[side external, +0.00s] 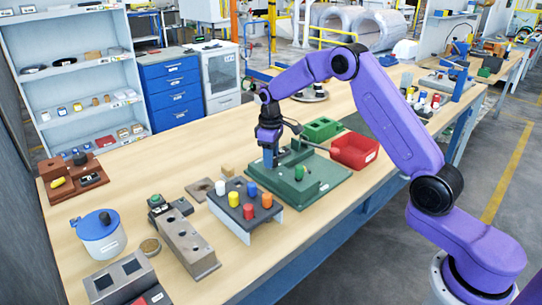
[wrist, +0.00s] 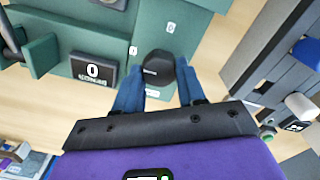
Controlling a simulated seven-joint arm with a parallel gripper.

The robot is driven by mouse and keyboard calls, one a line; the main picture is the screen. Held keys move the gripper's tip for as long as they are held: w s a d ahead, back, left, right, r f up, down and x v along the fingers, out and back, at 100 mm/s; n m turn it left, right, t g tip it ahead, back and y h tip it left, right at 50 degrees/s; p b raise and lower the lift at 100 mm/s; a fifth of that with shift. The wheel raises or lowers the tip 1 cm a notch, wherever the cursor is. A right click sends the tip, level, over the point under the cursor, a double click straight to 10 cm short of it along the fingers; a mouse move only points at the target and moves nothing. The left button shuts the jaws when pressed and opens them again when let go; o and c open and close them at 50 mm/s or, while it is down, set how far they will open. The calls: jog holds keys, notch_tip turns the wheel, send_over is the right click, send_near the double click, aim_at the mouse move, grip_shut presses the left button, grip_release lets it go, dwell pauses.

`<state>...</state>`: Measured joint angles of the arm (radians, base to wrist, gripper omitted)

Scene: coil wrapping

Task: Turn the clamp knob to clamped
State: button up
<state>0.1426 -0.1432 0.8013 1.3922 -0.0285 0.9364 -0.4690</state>
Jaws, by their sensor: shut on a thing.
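The clamp knob (wrist: 160,68) is a black, rounded knob on the green fixture in the wrist view. My gripper (wrist: 158,88) has its two blue fingers on either side of it and is shut on it. Small white marker plates sit on the green base near the knob; their marks are too small to read surely. In the side view my gripper (side external: 269,160) points down at the left part of the green fixture base (side external: 318,190), and the knob is hidden there. Which setting the knob points to cannot be told.
A dark plate marked 0 (wrist: 92,70) and green upright parts lie left of the knob. A rack with coloured pegs (side external: 238,222) stands in front of the fixture. A red bin (side external: 355,151) and a green block (side external: 322,129) stand behind.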

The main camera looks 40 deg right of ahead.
jog(key=shift+r, duration=0.1)
jog(key=o, duration=1.1)
jog(key=shift+c, duration=0.2)
notch_tip(320, 180, up, 17)
jog(key=shift+s+a+r, duration=0.15)
jog(key=shift+a+r, duration=0.05)
